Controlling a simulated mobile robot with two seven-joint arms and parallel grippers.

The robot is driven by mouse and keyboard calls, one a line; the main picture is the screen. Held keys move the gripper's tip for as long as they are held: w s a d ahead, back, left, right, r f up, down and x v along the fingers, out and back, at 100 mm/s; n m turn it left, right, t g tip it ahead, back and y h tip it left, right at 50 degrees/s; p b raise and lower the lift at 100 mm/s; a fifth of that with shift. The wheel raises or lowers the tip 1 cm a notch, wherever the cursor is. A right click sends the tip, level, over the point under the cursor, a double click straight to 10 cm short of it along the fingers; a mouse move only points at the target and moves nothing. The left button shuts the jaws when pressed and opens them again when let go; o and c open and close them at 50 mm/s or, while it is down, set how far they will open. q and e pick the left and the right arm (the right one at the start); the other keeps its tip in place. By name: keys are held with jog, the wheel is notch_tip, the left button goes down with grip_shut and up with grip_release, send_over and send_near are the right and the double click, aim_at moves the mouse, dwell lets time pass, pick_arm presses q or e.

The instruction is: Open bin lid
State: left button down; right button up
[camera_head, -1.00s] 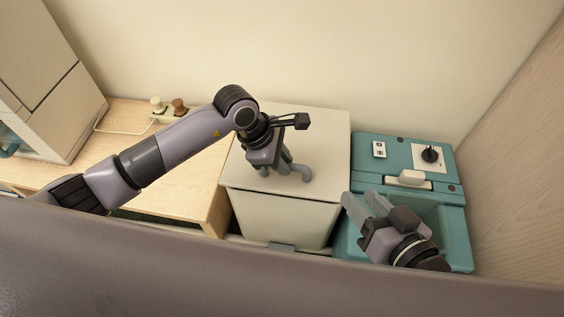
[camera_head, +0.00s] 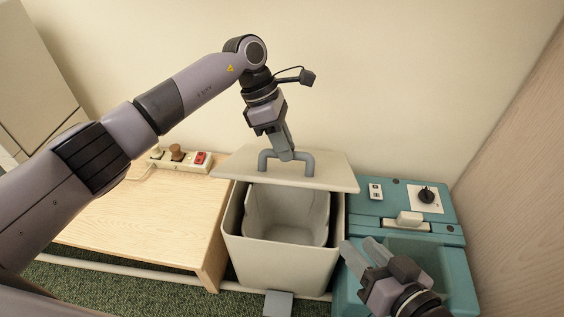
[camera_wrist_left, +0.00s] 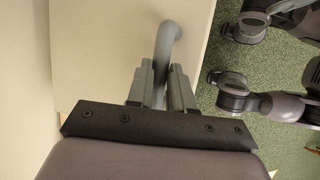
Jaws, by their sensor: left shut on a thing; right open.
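The bin (camera_head: 280,265) is a pale box with a grey pedal (camera_head: 278,304) at its front foot. Its flat lid (camera_head: 325,178) is raised and tilted at the back, and the empty-looking inside shows. My left gripper (camera_head: 287,155) is shut on the grey lid handle (camera_head: 306,160), above the bin. In the left wrist view the handle (camera_wrist_left: 166,45) runs between the fingers (camera_wrist_left: 162,85). My right gripper (camera_head: 363,250) is open and empty, to the right of the bin, over the teal unit.
A wooden table (camera_head: 150,220) stands left of the bin, with a power strip (camera_head: 182,159) at its back. A teal unit (camera_head: 440,255) with a black knob stands close on the right. A wall is behind, a wooden panel (camera_head: 520,170) at right.

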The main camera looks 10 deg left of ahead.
pick_arm(q)
jog(key=shift+w+a+r, duration=0.1)
jog(key=shift+w+r, duration=0.2)
jog(key=shift+w, duration=0.5)
pick_arm(e)
jog(key=shift+a, duration=0.35)
pick_arm(q)
jog(key=shift+f, duration=0.1)
pick_arm(e)
jog(key=shift+w, duration=0.1)
pick_arm(q)
jog(key=c, duration=1.1)
grip_release()
jog(key=shift+o, duration=0.4)
jog(key=shift+w+f, duration=0.1)
jog(key=shift+r, duration=0.25)
pick_arm(e)
jog(key=shift+d+f, duration=0.1)
jog(key=shift+f, duration=0.1)
pick_arm(q)
jog(key=p+v, duration=0.1)
jog(key=v, duration=0.6)
jog(key=shift+p, duration=0.3)
pick_arm(e)
jog(key=shift+s+d+h, duration=0.2)
jog(key=shift+d+h, duration=0.3)
jog(key=shift+d, duration=0.35)
